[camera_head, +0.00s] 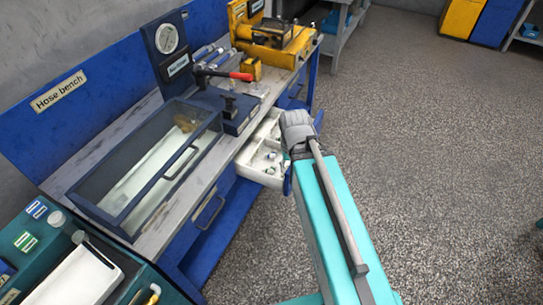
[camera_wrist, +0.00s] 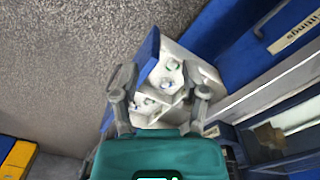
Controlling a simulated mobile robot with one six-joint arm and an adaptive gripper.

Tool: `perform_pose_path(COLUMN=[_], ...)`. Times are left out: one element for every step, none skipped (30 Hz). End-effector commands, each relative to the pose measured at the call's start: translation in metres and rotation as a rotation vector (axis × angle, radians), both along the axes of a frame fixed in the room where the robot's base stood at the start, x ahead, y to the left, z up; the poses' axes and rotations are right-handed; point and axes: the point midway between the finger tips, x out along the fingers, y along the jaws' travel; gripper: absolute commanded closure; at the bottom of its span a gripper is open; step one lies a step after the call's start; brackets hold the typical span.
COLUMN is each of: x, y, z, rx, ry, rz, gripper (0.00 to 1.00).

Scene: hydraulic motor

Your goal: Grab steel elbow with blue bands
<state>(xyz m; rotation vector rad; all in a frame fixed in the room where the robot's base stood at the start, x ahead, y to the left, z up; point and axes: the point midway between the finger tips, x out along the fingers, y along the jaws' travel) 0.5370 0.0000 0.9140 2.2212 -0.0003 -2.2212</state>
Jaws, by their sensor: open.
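An open white drawer tray (camera_wrist: 205,72) with compartments lies below my gripper (camera_wrist: 158,88) in the wrist view. My gripper is open, with its two fingers apart over the tray and nothing visible between them but the tray below. Small metallic fittings lie in the compartments. One with a bluish mark (camera_wrist: 167,85) and one with a green mark (camera_wrist: 172,66) show in the wrist view. They are too small to tell for certain which is the steel elbow with blue bands. In the head view, the tray (camera_head: 243,167) is partly hidden by my arm.
The hose bench (camera_head: 172,207) carries a glass-lidded case (camera_head: 150,165), a gauge stand (camera_head: 168,38) and a yellow machine (camera_head: 275,40). The drawer's blue front (camera_wrist: 148,58) stands out from the bench. The floor (camera_head: 420,130) to the right is open.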

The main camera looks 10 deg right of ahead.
Motion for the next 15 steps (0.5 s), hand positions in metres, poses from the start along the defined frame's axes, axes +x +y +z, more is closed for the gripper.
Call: perform_pose_path(x=[0.0, 0.0, 0.0, 0.0, 0.0, 0.001, 0.002, 0.004, 0.007, 0.01, 0.014, 0.02, 0.026, 0.033, 0.043], y=[0.0, 0.0, 0.0, 0.0, 0.0, 0.0, 0.0, 0.0, 0.0, 0.0, 0.0, 0.0, 0.0, 0.0, 0.004], z=[0.0, 0.0, 0.0, 0.0, 0.0, -0.001, -0.001, -0.002, -0.004, -0.005, -0.007, -0.011, -0.013, -0.017, -0.021], rx=[0.0, 0.0, 0.0, 0.0, 0.0, 0.0, 0.0, 0.0, 0.0, 0.0, 0.0, 0.0, 0.0, 0.0, 0.0], ry=[0.0, 0.0, 0.0, 0.0, 0.0, 0.0, 0.0, 0.0, 0.0, 0.0, 0.0, 0.0, 0.0, 0.0, 0.0], rz=[0.0, 0.0, 0.0, 0.0, 0.0, -0.001, -0.002, -0.004, -0.008, -0.011, -0.016, -0.024, -0.032, -0.041, -0.054], gripper=[0.43, 0.43, 0.43, 0.39, 0.34, 0.26, 0.21, 0.15, 0.08, 0.02, 0.0, 0.0, 0.0, 0.0, 0.0])
